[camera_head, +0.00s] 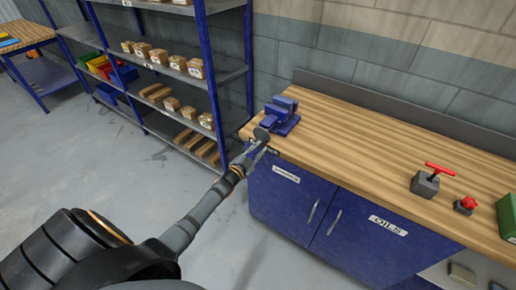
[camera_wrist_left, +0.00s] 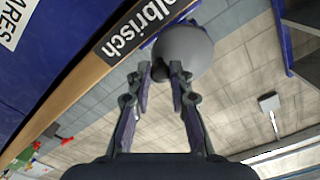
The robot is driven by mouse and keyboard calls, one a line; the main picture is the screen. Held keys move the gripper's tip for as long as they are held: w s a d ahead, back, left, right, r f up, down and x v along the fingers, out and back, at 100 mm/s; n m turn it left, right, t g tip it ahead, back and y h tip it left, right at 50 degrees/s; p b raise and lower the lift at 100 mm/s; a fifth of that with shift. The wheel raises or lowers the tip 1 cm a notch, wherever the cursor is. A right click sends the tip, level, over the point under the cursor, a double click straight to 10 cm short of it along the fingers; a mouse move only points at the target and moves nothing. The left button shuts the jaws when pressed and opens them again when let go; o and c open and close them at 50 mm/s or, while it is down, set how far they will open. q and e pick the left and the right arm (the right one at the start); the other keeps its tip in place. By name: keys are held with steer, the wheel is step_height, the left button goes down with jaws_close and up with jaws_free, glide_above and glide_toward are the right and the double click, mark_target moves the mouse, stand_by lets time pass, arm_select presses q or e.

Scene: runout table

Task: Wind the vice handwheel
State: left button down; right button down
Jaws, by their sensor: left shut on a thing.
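My left gripper (camera_head: 255,149) reaches up to the handwheel from the lower left. My right gripper is not in view.
The workbench (camera_head: 400,150) has blue cabinet doors below. A grey block with a red T-handle (camera_head: 427,181), a red knob on a block (camera_head: 465,205) and a green box (camera_head: 508,218) stand at its right. Blue shelving (camera_head: 200,78) with boxes stands behind left; the left floor is clear.

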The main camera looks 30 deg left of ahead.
arm_select(q)
steer(key=shift+r, duration=0.15)
steer(key=shift+d+r+n+p, duration=0.1)
steer(key=shift+r+n+p, duration=0.3)
steer(key=shift+n+p, duration=0.3)
steer(key=shift+d+r+n+p, duration=0.1)
steer(key=shift+n+p, duration=0.5)
steer(key=shift+n, duration=0.2)
steer(key=shift+r+n+p, duration=0.35)
steer(key=shift+n+p, duration=0.4)
steer(key=shift+n, duration=0.25)
steer(key=shift+d+r+n+p, duration=0.1)
steer(key=shift+n+p, duration=0.2)
steer(key=shift+n, duration=0.6)
